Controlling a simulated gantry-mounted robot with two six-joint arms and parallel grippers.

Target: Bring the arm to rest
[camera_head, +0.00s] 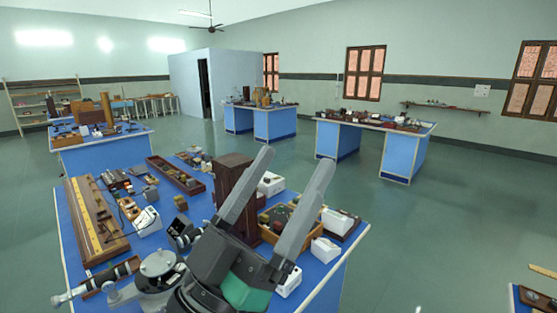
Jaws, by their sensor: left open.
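My left gripper (286,198) is large in the foreground of the head view. Its two long grey fingers are spread apart and point up and to the right, with nothing between them. It shows in front of the near blue bench (150,258) and hides part of that bench's right half. I cannot judge its height above the bench top. My right gripper does not show.
The near bench carries a long wooden board with a yellow scale (92,218), a brown wooden box (232,178), a spectrometer (160,268) and an open tray (176,174). Other blue benches (402,156) stand farther back. Open green floor (440,225) lies to the right.

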